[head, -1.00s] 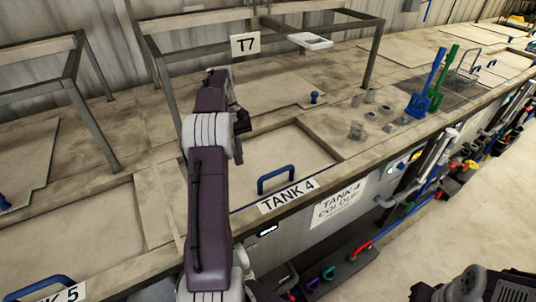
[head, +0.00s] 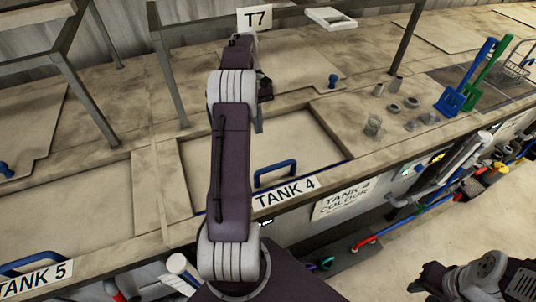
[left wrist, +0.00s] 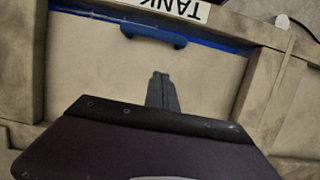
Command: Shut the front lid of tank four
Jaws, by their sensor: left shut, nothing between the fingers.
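The front lid of tank four (head: 292,143) is a beige panel with a blue bar handle (head: 275,173), behind the TANK 4 label (head: 286,193). It lies flat inside its frame, with a thin dark blue line along the front edge. The left wrist view shows the lid (left wrist: 205,72), its handle (left wrist: 153,34) and a blue strip at the front edge. My left gripper (head: 258,125) hangs over the lid's far left part; its fingers (left wrist: 161,78) are shut and empty, apart from the handle. My arm hides the lid's left side in the head view.
A metal frame (head: 168,83) with a T7 sign (head: 254,18) stands behind the lid. A TANK 5 label (head: 35,279) is at lower left.

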